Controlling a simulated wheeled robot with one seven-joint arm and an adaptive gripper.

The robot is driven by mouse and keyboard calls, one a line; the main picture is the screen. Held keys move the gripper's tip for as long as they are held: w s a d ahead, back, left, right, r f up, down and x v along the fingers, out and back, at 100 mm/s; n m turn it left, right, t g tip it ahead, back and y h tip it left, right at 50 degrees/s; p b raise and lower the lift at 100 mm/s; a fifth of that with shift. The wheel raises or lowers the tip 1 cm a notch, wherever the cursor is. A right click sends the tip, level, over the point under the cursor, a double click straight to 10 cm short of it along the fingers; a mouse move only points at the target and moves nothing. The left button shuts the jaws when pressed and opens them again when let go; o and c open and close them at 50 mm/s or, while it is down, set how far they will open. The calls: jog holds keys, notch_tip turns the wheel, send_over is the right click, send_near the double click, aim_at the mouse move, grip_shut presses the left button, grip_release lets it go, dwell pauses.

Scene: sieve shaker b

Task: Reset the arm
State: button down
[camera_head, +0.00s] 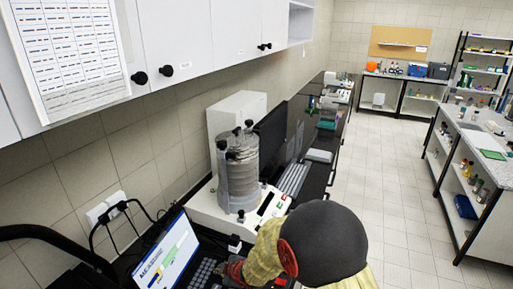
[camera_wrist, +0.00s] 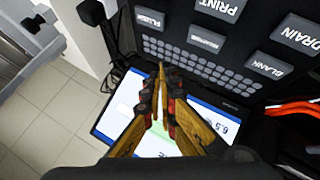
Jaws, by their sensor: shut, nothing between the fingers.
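My arm reaches in from the bottom of the head view, a yellow link with a dark grey rounded joint. My gripper (camera_head: 238,271) is partly hidden there, low beside the laptop keyboard. In the wrist view my gripper (camera_wrist: 161,70) shows two yellow-brown fingers with red and dark joints, their tips together and nothing between them. Behind the fingers is the laptop's bright screen (camera_wrist: 120,112) with its grey keyboard (camera_wrist: 200,65). The laptop's blue and white screen (camera_head: 166,254) also shows in the head view.
The sieve shaker (camera_head: 240,172), a stack of round sieves on a white base, stands on the counter just beyond the arm. A monitor (camera_head: 271,137) and a keyboard (camera_head: 293,179) stand right of it. White wall cabinets (camera_head: 175,30) hang above. The tiled floor (camera_head: 390,170) is clear.

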jog(key=s+d+r+m+h+b, duration=0.25)
jog(key=d+r, duration=0.25)
jog(key=d, duration=0.3)
jog(key=s+d+r+m+t+h+b, duration=0.1)
jog(key=s+d+r+m+b, duration=0.1)
jog(key=d+r+m, duration=0.45)
jog(key=s+d+r+h+b, duration=0.2)
jog(key=d+r, duration=0.2)
jog(key=d, duration=0.6)
jog(key=s+d+m+g+b, duration=0.1)
jog(key=s+d+m+b, duration=0.2)
jog(key=s, duration=0.9)
jog(key=s+d+m+g+b, duration=0.1)
jog(key=s+d+m+b, duration=0.2)
jog(key=s, duration=1)
jog(key=d+m, duration=0.2)
jog(key=d, duration=0.1)
jog(key=shift+h, duration=0.25)
